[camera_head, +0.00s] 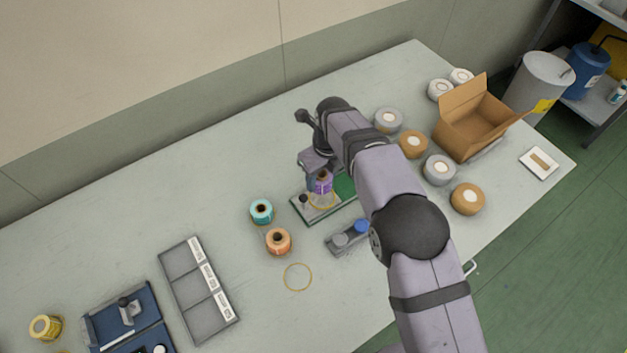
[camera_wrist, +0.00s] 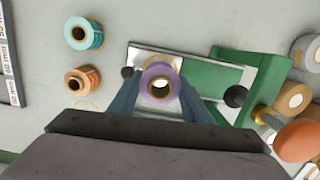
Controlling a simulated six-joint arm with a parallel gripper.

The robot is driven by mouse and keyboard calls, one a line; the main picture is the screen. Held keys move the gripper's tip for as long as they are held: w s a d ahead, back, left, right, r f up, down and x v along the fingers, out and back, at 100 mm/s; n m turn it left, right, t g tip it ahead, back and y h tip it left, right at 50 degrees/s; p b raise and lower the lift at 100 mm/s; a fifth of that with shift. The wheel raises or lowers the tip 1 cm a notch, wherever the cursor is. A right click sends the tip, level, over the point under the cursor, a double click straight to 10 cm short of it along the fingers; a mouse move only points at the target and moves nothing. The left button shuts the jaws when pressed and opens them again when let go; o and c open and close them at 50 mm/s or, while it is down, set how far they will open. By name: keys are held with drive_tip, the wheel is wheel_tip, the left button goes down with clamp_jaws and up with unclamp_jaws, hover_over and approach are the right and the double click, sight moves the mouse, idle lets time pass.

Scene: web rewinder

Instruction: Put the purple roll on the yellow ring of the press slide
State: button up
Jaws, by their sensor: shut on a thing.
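The purple roll (camera_head: 323,182) is between the fingers of my gripper (camera_head: 318,180), which is shut on it. In the wrist view my gripper (camera_wrist: 160,92) holds the purple roll (camera_wrist: 160,73) upright, with its hole facing the camera. The press slide (camera_wrist: 202,66) is a pale plate beneath it, on the green press (camera_wrist: 262,75). Part of the yellow ring (camera_head: 322,203) shows in the head view just below the roll. In the wrist view the ring (camera_wrist: 176,61) is mostly hidden behind the roll. I cannot tell whether the roll touches the plate.
A teal roll (camera_head: 261,211) and an orange roll (camera_head: 278,242) stand left of the press. An empty yellow ring (camera_head: 297,277) lies on the table. A button box (camera_head: 348,238) sits in front of the press. Tape rolls and an open cardboard box (camera_head: 474,125) are at the right.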

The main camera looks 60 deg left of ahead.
drive_tip(key=shift+w+d+f+m, duration=0.15)
drive_tip(key=shift+f+m, duration=0.2)
drive_tip(key=shift+m, duration=0.05)
drive_tip(key=shift+f, duration=0.1)
drive_tip(key=shift+f+b, duration=1.35)
drive_tip(key=shift+f, duration=0.6)
drive_tip(key=shift+f+b, duration=0.55)
drive_tip(key=shift+f, duration=0.25)
idle(0.9)
drive_tip(key=o, duration=1)
drive_tip(key=shift+c, duration=0.2)
drive_tip(key=shift+s, duration=0.2)
drive_tip(key=shift+f, duration=0.1)
drive_tip(key=shift+c, duration=0.5)
